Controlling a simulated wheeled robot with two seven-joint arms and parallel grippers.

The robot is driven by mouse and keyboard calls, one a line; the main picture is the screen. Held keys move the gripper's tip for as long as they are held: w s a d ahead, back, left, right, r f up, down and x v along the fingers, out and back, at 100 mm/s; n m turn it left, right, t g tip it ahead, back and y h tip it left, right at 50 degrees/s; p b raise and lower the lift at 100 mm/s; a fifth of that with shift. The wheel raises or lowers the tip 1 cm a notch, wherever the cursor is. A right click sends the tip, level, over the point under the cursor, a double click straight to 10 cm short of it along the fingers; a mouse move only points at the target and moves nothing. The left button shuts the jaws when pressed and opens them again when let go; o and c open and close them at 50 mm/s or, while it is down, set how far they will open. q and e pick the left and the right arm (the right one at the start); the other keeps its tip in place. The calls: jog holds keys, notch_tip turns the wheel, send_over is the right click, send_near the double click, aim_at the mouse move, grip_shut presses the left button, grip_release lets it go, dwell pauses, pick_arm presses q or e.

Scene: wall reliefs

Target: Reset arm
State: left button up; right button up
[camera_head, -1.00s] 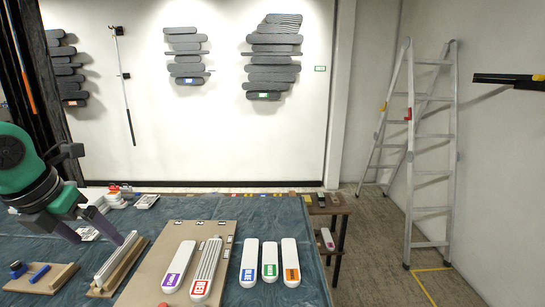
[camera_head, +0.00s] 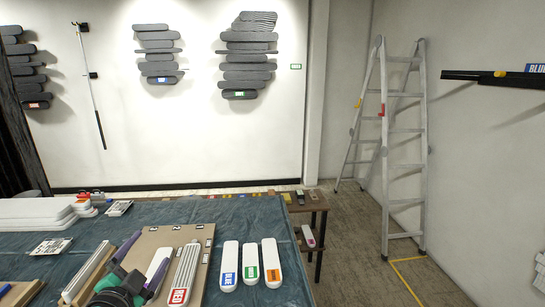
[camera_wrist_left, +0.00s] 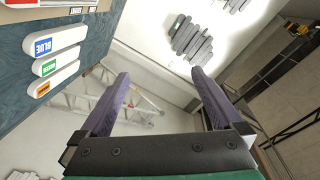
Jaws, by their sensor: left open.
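My left gripper (camera_head: 153,247) is at the lower left of the head view, over the tan board (camera_head: 205,232). Its two purple-grey fingers are spread with nothing between them. In the left wrist view the open fingers (camera_wrist_left: 160,73) point away over the room. A ribbed white bar with a RED label (camera_head: 186,272) lies on the board just right of the gripper. A plain white bar (camera_head: 158,262) is partly hidden behind a finger. My right gripper is in neither view.
Right of the board lie white bars labelled BLUE (camera_head: 229,262), GREEN (camera_head: 250,262) and orange (camera_head: 270,260). White slabs (camera_head: 35,212) are stacked at the left. A ladder (camera_head: 403,150) stands at the right by a low shelf (camera_head: 310,215). Dark reliefs (camera_head: 248,60) hang on the wall.

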pick_arm(q)
jog(key=s+f+n+g+y, duration=0.1)
jog(key=s+f+n+g, duration=0.3)
jog(key=f, duration=0.4)
jog(key=s+f+n+g+y, duration=0.1)
jog(key=s+f+n+g, duration=0.25)
jog(key=s+f, duration=0.35)
jog(key=s+d+f+n+g+h, duration=0.1)
jog(key=s+d+f+g+h, duration=0.15)
jog(key=s+f, duration=0.2)
jog(key=s+d+f+g+h, duration=0.1)
jog(key=s+d+f+g, duration=0.25)
jog(key=s, duration=0.25)
notch_tip(320, 180, down, 27)
jog(key=s+g+b, duration=0.1)
jog(key=s+b, duration=0.1)
jog(key=b, duration=0.1)
jog(key=s+a+f+g+b, duration=0.1)
jog(key=s+a+f+b, duration=0.2)
jog(key=s+f, duration=1.3)
jog(key=shift+s+a+f+y, duration=0.35)
jog(key=shift+s+a+y, duration=0.05)
jog(key=shift+s+y, duration=0.1)
jog(key=shift+m+g, duration=0.25)
